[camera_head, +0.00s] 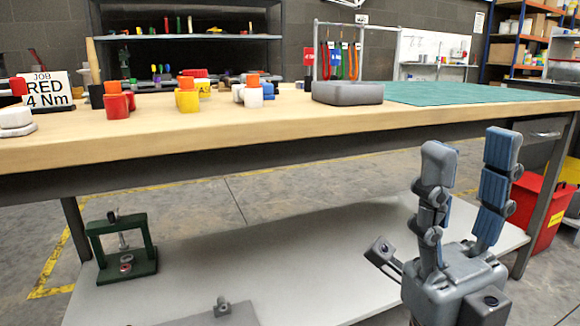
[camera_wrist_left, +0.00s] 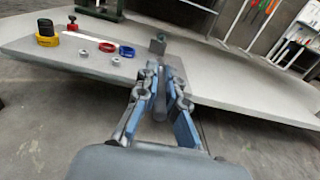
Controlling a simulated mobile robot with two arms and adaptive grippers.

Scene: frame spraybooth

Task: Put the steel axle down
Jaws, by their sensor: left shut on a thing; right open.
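The steel axle (camera_wrist_left: 160,102) shows in the left wrist view as a short grey rod between the blue-padded fingers of my left gripper (camera_wrist_left: 163,75). The left gripper is shut on it, and the fingers hide part of the rod. Gripper and axle are at the edge of the pale lower shelf (camera_wrist_left: 215,85); I cannot tell whether the axle touches it. My right gripper (camera_head: 471,160) is open and empty in the head view, its fingers pointing up in front of the workbench (camera_head: 250,125).
A green press (camera_head: 124,250) stands on the lower shelf at left. In the wrist view, a yellow and black part (camera_wrist_left: 47,35), a red ring (camera_wrist_left: 107,47) and a blue ring (camera_wrist_left: 128,51) lie there.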

